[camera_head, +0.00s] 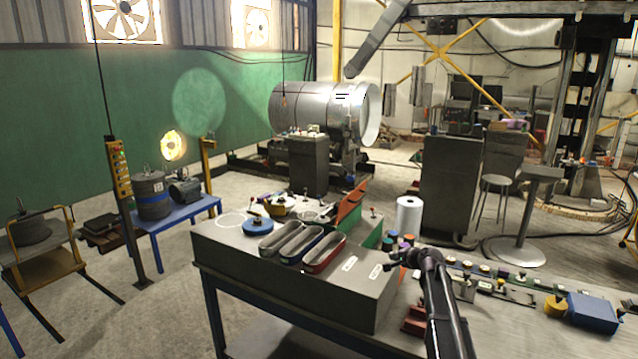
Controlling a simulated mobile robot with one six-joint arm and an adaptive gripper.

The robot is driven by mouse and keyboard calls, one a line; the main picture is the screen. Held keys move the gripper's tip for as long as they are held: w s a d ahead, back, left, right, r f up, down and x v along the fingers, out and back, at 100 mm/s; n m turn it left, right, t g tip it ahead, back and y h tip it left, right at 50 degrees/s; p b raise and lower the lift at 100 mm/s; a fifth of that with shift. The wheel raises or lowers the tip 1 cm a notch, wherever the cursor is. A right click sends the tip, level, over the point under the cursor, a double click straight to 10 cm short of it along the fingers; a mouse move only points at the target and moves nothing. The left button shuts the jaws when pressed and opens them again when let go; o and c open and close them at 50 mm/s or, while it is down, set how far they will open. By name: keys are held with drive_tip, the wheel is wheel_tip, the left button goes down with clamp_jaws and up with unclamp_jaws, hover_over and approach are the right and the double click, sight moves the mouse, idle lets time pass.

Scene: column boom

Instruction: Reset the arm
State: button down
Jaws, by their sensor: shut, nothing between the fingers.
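My arm (446,308) rises from the bottom edge, right of centre, in the head view. It bends at a dark joint near the top, and my gripper (395,260) points left from there. The gripper is small and dark, with its fingers shut and nothing held. It is in front of the right end of the grey bench block (300,275), near several small coloured cylinders (392,239). I cannot tell whether it touches the block.
Three oval trays (302,243) and a blue disc (258,226) lie on the block. A white roll (409,215) stands behind my gripper. A blue box (593,312) and small parts lie on the bench at right. Open floor (170,300) is at left.

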drive_tip(key=s+a+f+n+g+h+b, duration=0.1)
drive_tip(key=s+a+f+n+g+b, duration=0.1)
drive_tip(key=s+f, duration=0.6)
drive_tip(key=s+a+f+n+g+h+b, duration=0.2)
drive_tip(key=s+f+n+g+b, duration=0.3)
drive_tip(key=s, duration=1.4)
drive_tip(key=s+a+f+n+g+h+b, duration=0.2)
drive_tip(key=s+a+f+n+g+b, duration=0.2)
drive_tip(key=s+f, duration=0.7)
drive_tip(key=s+b, duration=0.2)
drive_tip(key=s, duration=0.1)
drive_tip(key=shift+s+f+n, duration=0.15)
drive_tip(key=shift+f+n, duration=0.05)
drive_tip(key=shift+n, duration=0.2)
drive_tip(key=shift+a, duration=0.2)
